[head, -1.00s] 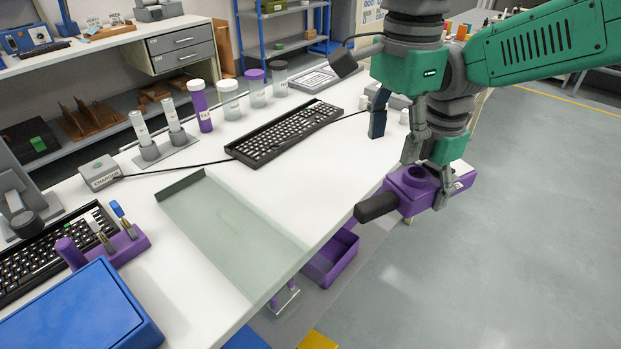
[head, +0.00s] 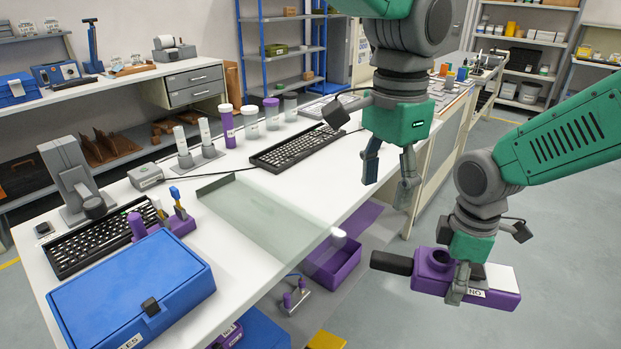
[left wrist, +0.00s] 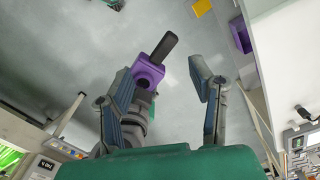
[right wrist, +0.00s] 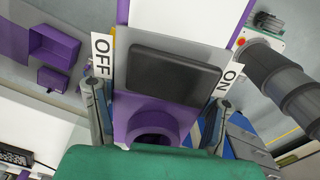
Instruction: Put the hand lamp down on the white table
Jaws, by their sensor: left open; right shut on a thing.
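The hand lamp (head: 436,268) is a purple body with a black handle, a round purple collar and a white end. My right gripper (head: 463,285) is shut on it and holds it in the air, off the table's front edge, above the floor. In the right wrist view the lamp (right wrist: 160,120) lies between the fingers, with OFF and ON labels on either side. My left gripper (head: 392,178) is open and empty near the table's front edge; its spread fingers also show in the left wrist view (left wrist: 165,95). The white table (head: 335,180) runs along the left and middle.
A black keyboard (head: 290,148) and several lidded tubes stand at the table's back. A glassy tray (head: 265,220) lies mid-table. A blue case (head: 135,290), a second keyboard (head: 100,240) and a purple holder are at the left. A purple bin (head: 335,265) sits below the edge.

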